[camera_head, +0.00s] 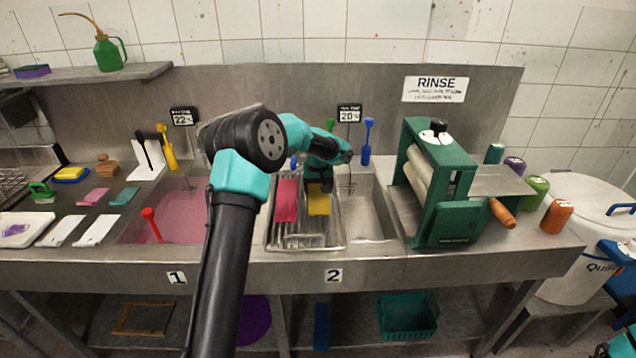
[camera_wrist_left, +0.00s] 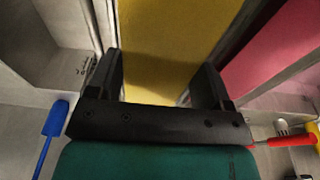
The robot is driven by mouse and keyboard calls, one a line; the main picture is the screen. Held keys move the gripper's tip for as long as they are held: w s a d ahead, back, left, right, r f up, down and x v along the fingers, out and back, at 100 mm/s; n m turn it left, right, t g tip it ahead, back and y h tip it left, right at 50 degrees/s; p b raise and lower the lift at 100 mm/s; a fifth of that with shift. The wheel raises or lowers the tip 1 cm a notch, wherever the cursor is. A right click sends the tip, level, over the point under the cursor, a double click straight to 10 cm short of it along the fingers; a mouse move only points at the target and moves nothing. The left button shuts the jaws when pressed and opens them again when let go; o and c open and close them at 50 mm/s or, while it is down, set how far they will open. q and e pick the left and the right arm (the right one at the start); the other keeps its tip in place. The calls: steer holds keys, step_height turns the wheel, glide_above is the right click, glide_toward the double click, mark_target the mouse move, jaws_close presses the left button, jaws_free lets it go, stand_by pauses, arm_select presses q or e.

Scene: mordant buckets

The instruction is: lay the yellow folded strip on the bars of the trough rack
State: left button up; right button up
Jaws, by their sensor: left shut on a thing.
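The yellow folded strip (camera_head: 319,204) is over the right part of the wire trough rack (camera_head: 301,241) at basin 2. My left gripper (camera_head: 320,185) is shut on the strip's far end, pointing down. In the left wrist view the yellow strip (camera_wrist_left: 172,35) runs between the two dark fingers (camera_wrist_left: 160,78). I cannot tell whether the strip's underside touches the bars. A pink strip (camera_head: 287,200) lies on the rack just left of it and also shows in the left wrist view (camera_wrist_left: 275,50). My right gripper is not in view.
A green roller wringer (camera_head: 444,195) stands right of the basin. A blue tool (camera_head: 367,142) stands at the back wall. Basin 1 (camera_head: 183,218) holds pink liquid, with a red-handled tool (camera_head: 151,224). Bare basin floor (camera_head: 366,213) lies right of the rack.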

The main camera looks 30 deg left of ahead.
arm_select(q)
steer(key=shift+f, duration=0.6)
steer(key=o, duration=1)
steer(key=shift+c, duration=0.2)
step_height(320, 180, up, 17)
steer(key=s+d, duration=0.1)
steer(key=s, duration=0.1)
steer(key=shift+r, duration=0.2)
steer(key=shift+w+d, duration=0.1)
steer(key=shift+d, duration=0.05)
